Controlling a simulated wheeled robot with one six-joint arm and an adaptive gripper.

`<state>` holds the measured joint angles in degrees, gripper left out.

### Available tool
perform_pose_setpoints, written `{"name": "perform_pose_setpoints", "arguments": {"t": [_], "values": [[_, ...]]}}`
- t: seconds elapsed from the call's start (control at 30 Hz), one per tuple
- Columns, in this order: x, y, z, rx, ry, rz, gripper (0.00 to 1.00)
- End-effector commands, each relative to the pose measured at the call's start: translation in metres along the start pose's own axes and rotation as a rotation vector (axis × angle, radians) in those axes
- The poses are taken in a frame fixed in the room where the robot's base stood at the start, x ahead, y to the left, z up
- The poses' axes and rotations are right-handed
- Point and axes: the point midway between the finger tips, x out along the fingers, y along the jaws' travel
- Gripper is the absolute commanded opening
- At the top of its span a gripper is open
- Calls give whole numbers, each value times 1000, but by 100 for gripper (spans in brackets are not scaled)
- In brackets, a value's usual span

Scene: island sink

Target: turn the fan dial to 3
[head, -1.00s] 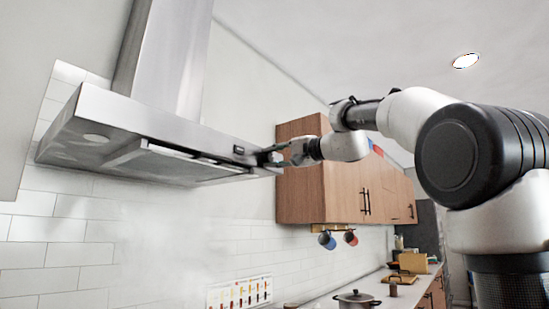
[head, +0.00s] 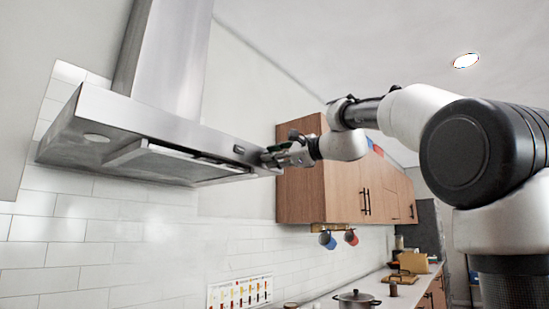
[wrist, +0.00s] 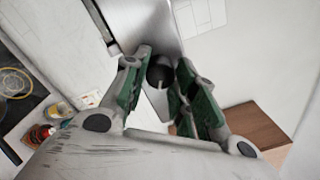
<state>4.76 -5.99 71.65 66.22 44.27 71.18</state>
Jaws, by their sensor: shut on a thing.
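The fan dial (wrist: 158,74) is a dark round knob with a pale mark on its face. It sits at the hood's front corner, between the two green-padded fingers of my gripper (wrist: 160,82) in the wrist view. My gripper (head: 268,157) is shut on the dial at the right end of the hood's front edge in the head view, where the fingers largely hide the dial. The steel range hood (head: 125,122) is mounted on the wall at the left. No readable numbers show around the dial.
Wooden wall cabinets (head: 340,185) stand to the right behind my gripper, with mugs (head: 328,240) hanging below. A pot (head: 355,299) is on the counter underneath. The white tiled wall (head: 130,240) below the hood has free space in front.

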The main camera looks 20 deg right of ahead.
Motion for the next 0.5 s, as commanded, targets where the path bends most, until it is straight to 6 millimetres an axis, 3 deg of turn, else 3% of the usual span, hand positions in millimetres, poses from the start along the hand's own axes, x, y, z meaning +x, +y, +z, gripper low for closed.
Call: {"name": "perform_pose_setpoints", "arguments": {"t": [0.5], "values": [[0, 1, -2, 317, 16, -1, 4]]}}
